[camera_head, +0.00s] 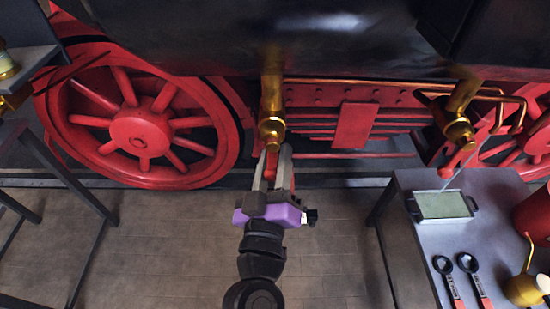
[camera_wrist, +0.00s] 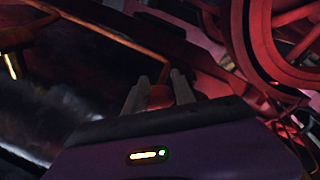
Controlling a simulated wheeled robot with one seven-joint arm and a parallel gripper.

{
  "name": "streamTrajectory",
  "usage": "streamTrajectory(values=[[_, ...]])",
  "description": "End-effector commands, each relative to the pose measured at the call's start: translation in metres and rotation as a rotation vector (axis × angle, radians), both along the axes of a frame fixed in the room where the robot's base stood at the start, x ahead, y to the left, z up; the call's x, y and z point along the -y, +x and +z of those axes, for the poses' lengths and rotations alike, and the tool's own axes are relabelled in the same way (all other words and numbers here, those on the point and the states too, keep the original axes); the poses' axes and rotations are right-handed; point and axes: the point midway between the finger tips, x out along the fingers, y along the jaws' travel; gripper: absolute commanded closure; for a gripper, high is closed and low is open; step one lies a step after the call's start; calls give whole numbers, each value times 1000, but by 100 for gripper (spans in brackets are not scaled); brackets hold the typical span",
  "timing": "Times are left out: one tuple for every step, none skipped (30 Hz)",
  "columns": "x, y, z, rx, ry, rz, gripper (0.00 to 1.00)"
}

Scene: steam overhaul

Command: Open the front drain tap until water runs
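A brass drain tap (camera_head: 271,130) hangs below the dark boiler casing, right of the large red wheel. Its red handle (camera_head: 270,164) points down between the fingers of my gripper (camera_head: 272,168). In the wrist view, the red handle (camera_wrist: 160,96) fills the gap between the two grey fingers of my gripper (camera_wrist: 159,90), so they look shut on it. A second brass tap (camera_head: 458,129) with a red handle (camera_head: 447,171) hangs farther right. No stream of water shows at either tap. The frames do not show which tap is the front one.
A grey table (camera_head: 405,183) at right holds a tray (camera_head: 442,205), two red-handled tools (camera_head: 475,275) and a brass oil can (camera_head: 524,290). A dark stand (camera_head: 70,180) is at left. Red wheels (camera_head: 140,130) flank the taps. The tiled floor between is clear.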

Motion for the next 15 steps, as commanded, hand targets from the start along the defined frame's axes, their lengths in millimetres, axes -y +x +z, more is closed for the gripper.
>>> streamTrajectory(values=[[-3,-1,4,7,0,7,60],[-3,-1,4,6,0,7,54],[-3,0,3,6,0,6,53],[-2,0,3,5,0,5,53],[-2,0,3,5,1,4,53],[-2,0,2,4,1,4,53],[-2,0,2,3,1,3,53],[-1,0,2,3,1,3,53],[-1,0,1,2,1,3,53],[-1,0,1,2,1,3,53],[-1,0,1,1,2,2,53],[-1,-2,0,1,2,2,53],[-2,-3,0,1,2,2,53],[-2,-5,-1,1,2,2,53],[-3,-9,-2,1,2,2,53]])
